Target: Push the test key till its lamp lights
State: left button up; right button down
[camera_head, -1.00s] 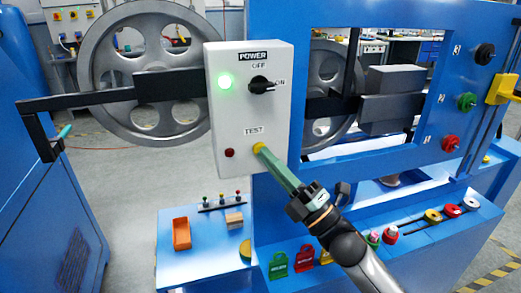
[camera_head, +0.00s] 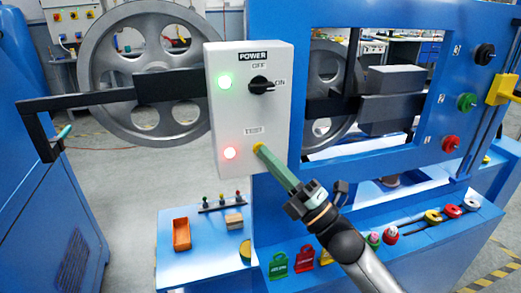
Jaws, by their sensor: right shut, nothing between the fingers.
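The white control box (camera_head: 268,186) is mounted on the blue machine frame. Its yellow test key (camera_head: 257,147) sits below the TEST label, mostly covered by the tip of my right gripper (camera_head: 264,153). The gripper's green fingers are shut with nothing between them, and the tip appears to touch the key. The power lamp (camera_head: 225,83) glows green and the black power knob (camera_head: 262,85) is beside the ON label. My left gripper is not in view.
Large grey pulley wheels (camera_head: 186,124) stand behind the box. A blue shelf below holds an orange bin (camera_head: 181,235), red and green padlock-like tags (camera_head: 278,266) and small coloured parts. Black, green and red knobs (camera_head: 467,102) are on the right panel.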

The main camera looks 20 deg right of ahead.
jog(key=shift+s, duration=0.75)
jog(key=shift+s, duration=0.1)
jog(key=s, duration=0.4)
jog(key=shift+s+d+p, duration=0.15)
jog(key=shift+s+p, duration=0.15)
jog(key=shift+s, duration=0.1)
